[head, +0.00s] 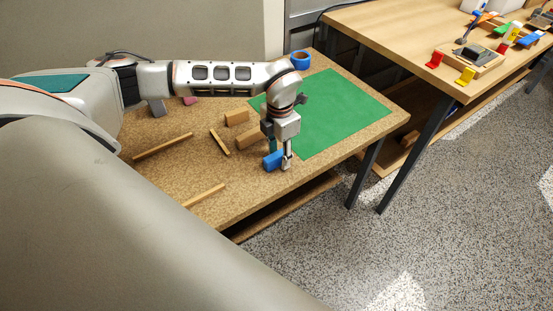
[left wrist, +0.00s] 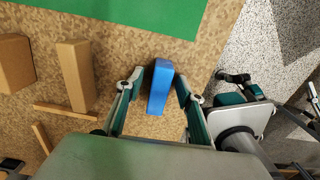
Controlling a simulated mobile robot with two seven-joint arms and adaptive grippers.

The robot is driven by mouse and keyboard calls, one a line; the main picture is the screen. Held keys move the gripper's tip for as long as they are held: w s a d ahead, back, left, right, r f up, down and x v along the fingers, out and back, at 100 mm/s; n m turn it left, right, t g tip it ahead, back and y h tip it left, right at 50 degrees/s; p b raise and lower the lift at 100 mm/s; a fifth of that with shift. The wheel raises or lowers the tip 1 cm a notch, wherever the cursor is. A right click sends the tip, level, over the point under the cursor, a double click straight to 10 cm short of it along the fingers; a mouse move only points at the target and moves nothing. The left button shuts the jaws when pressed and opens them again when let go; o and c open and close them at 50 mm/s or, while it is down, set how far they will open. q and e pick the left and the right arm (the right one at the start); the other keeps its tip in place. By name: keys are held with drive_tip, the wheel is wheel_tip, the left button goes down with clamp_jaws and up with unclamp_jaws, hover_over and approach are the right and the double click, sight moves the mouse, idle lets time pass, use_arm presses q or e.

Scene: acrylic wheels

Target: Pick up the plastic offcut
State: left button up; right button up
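The plastic offcut appears to be the blue block (head: 273,160) near the front edge of the cork-topped table. It also shows in the left wrist view (left wrist: 160,87). My left gripper (head: 279,158) points down over it. In the left wrist view the left gripper (left wrist: 160,78) is open, with one finger on each side of the blue block and a small gap visible on both sides. The head view hides part of the block behind the fingers.
Wooden blocks (head: 237,117) and thin wooden strips (head: 162,146) lie left of the left gripper. A green mat (head: 340,115) covers the table's right part. A blue cup (head: 300,59) stands at the back. A second table (head: 400,40) stands at the right.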

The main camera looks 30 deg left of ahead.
use_arm(q)
drive_tip(key=shift+f, duration=0.2)
clamp_jaws()
drive_tip(key=shift+r, duration=0.15)
